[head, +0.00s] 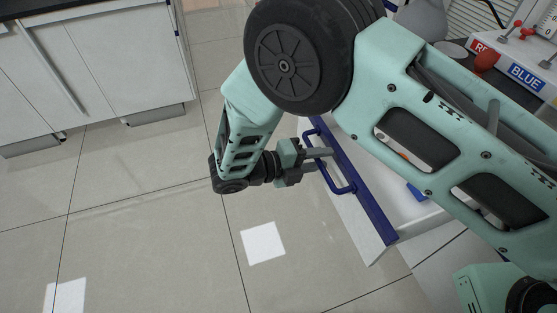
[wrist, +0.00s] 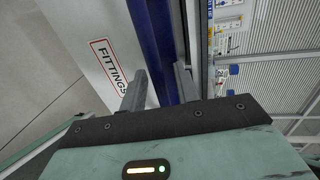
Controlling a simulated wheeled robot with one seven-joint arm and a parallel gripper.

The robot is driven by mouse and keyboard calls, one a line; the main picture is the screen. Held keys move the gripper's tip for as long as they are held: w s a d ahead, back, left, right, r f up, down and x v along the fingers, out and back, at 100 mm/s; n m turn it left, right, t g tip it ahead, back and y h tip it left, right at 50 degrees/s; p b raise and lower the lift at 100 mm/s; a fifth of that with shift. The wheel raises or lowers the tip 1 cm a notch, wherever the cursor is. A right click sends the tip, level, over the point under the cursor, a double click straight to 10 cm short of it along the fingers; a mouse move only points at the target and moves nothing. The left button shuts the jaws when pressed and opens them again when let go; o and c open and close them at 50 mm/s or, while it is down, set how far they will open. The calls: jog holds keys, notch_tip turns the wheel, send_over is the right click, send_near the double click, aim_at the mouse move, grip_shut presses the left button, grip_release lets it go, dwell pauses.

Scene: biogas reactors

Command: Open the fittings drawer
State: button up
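The fittings drawer (head: 376,233) is pulled out, with part of its inside showing. It has a white front, a blue top edge and a blue bar handle (head: 336,184). In the wrist view, its front carries a red-framed FITTINGS label (wrist: 108,63). My gripper (head: 322,158) is at the handle's far half, with one finger on each side of the bar. The exact finger contact is hard to see. My arm hides much of the drawer's inside.
A blue item (head: 416,192) lies inside the drawer. White cabinets (head: 100,60) stand at the upper left. The tiled floor (head: 140,220) between them is clear.

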jog(key=b+v, duration=0.1)
jog(key=v, duration=1.6)
jog(key=shift+a+b, duration=0.2)
jog(key=shift+b, duration=0.2)
jog(key=shift+f, duration=0.1)
jog(key=s+d+r+m+g+y+p, duration=0.3)
jog(key=d+r+m+g+y+p, duration=0.35)
jog(key=d+r+m, duration=0.6)
jog(key=s+d+r+m+y+p, duration=0.2)
jog(key=s+d+r+m+y, duration=0.2)
jog(key=m, duration=0.6)
jog(key=s+d+r+m+t+y+p, duration=0.1)
jog(key=s+d+r+m+y, duration=0.3)
jog(key=m, duration=0.6)
notch_tip(320, 180, up, 3)
jog(key=s+d+p, duration=0.1)
jog(key=s, duration=0.1)
jog(key=shift+s+d+f+y, duration=0.25)
jog(key=shift+s+d+y, duration=0.05)
jog(key=shift+s+y, duration=0.1)
